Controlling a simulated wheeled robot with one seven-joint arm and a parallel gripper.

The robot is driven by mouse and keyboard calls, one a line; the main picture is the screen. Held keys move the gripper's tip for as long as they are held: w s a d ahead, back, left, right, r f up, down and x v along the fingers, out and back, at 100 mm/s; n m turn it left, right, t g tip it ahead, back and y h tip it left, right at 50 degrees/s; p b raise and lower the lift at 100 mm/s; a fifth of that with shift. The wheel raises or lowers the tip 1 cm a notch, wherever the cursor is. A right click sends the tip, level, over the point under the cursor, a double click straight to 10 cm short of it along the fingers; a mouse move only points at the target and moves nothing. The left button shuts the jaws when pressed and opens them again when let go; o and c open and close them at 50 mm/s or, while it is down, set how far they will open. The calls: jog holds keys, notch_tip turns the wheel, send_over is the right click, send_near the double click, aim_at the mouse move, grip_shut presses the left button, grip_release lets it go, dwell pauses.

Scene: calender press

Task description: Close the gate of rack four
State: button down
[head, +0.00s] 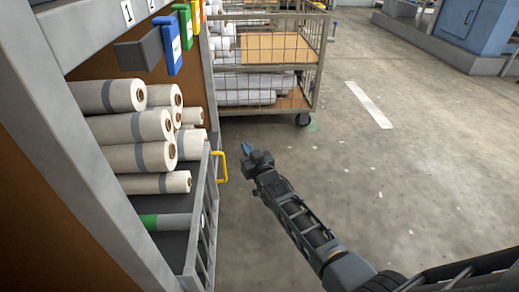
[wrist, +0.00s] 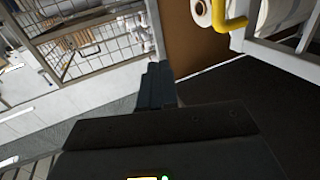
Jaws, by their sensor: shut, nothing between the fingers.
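A grey barred gate (head: 205,225) stands along the front of the rack at the left, with a yellow handle (head: 221,167) on its outer side. I cannot tell how far it stands from its closed position, nor read a number four on it. My gripper (head: 246,149) is shut and empty, in the air just right of the handle and apart from it. In the wrist view my shut fingers (wrist: 155,85) show in the middle, and the yellow handle (wrist: 236,24) is at the upper right, clear of them.
White rolls (head: 135,128) are stacked on the rack shelf, with a green-ended roll (head: 168,222) lower down. A blue tag (head: 168,45) and other coloured tags hang above. A wire cage cart (head: 318,55) stands behind my gripper. The concrete floor (head: 400,170) to the right is clear.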

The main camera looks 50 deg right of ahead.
jog(key=s+d+p, duration=0.2)
jog(key=s, duration=0.1)
jog(key=shift+d, duration=0.35)
